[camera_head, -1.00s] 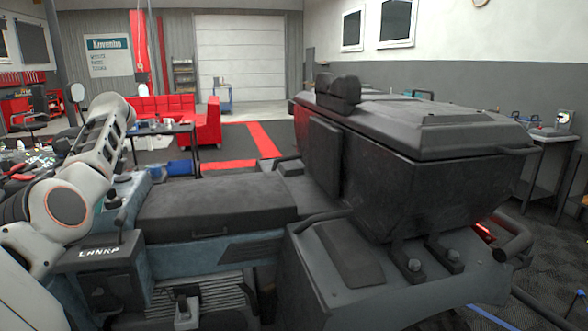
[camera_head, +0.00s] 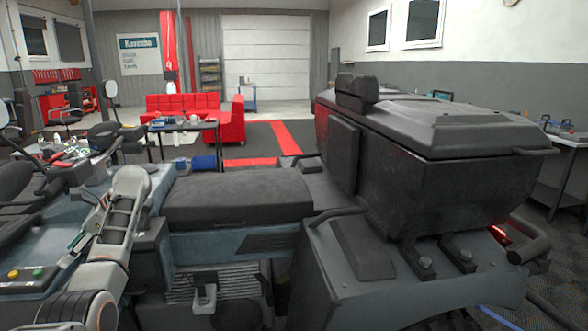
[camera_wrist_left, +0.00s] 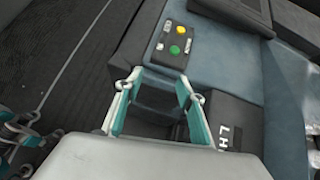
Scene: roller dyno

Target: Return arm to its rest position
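My left arm (camera_head: 118,222) is folded low at the left of the head view, beside the quad-like vehicle (camera_head: 240,200). Its gripper (camera_head: 76,242) shows only in part there, near a panel with yellow and green buttons (camera_head: 25,273). In the left wrist view my left gripper (camera_wrist_left: 160,88) has its two teal-padded fingers apart with nothing between them. The button panel (camera_wrist_left: 175,45) lies just beyond the fingertips. Teal and grey parts at the left edge of the wrist view look like my right gripper (camera_wrist_left: 25,132); its opening is unclear.
The vehicle's black seat (camera_head: 238,198) and large dark rear box (camera_head: 440,160) fill the middle and right. A table with small items (camera_head: 185,125) and a red sofa (camera_head: 195,108) stand behind. Dark open floor (camera_wrist_left: 45,60) shows left of the vehicle in the wrist view.

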